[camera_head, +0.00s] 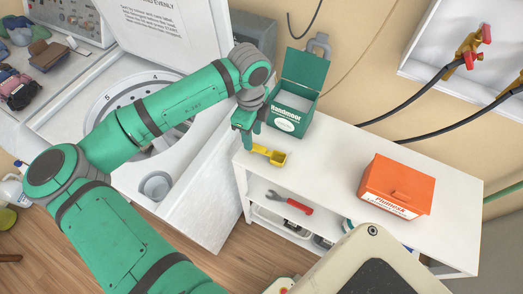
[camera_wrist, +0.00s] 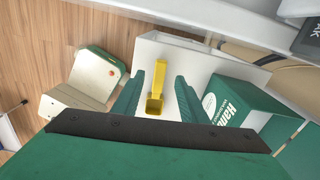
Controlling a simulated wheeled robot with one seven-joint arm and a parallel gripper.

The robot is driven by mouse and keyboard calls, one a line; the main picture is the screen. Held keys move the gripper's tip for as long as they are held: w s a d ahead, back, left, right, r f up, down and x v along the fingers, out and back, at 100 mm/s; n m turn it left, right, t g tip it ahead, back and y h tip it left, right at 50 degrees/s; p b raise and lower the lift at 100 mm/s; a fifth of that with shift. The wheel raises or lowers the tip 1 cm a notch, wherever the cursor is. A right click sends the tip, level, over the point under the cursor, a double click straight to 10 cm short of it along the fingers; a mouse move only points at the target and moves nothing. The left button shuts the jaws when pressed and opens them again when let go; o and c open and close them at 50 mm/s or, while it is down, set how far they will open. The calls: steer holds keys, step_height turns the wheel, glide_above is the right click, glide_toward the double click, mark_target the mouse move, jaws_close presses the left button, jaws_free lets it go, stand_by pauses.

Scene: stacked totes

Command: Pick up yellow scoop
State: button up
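The yellow scoop (camera_head: 270,154) lies on the left part of the white shelf top, in front of the green box. In the wrist view the scoop (camera_wrist: 157,85) appears between the two green fingers, its handle toward the top of the picture and its cup toward my palm. My gripper (camera_head: 247,128) is over the shelf's left end, just by the scoop's handle end. In the wrist view my gripper (camera_wrist: 170,85) is open, with a gap visible between each finger and the scoop. Whether the fingertips reach down to the scoop's height is hard to tell.
An open green box (camera_head: 290,112) stands close behind the scoop, near the right finger in the wrist view. An orange box (camera_head: 396,186) sits farther right on the white shelf (camera_head: 335,160). A white washing machine (camera_head: 190,190) adjoins on the left. The shelf's middle is clear.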

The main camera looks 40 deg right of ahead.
mark_target(265, 153)
steer(key=shift+s+d+f, duration=0.2)
steer(key=shift+s+f, duration=0.05)
steer(key=shift+f, duration=0.35)
steer(key=shift+w+a+f, duration=0.15)
steer(key=shift+f, duration=1.15)
steer(key=shift+w+a+f, duration=0.1)
steer(key=shift+f, duration=1.15)
jaws_close()
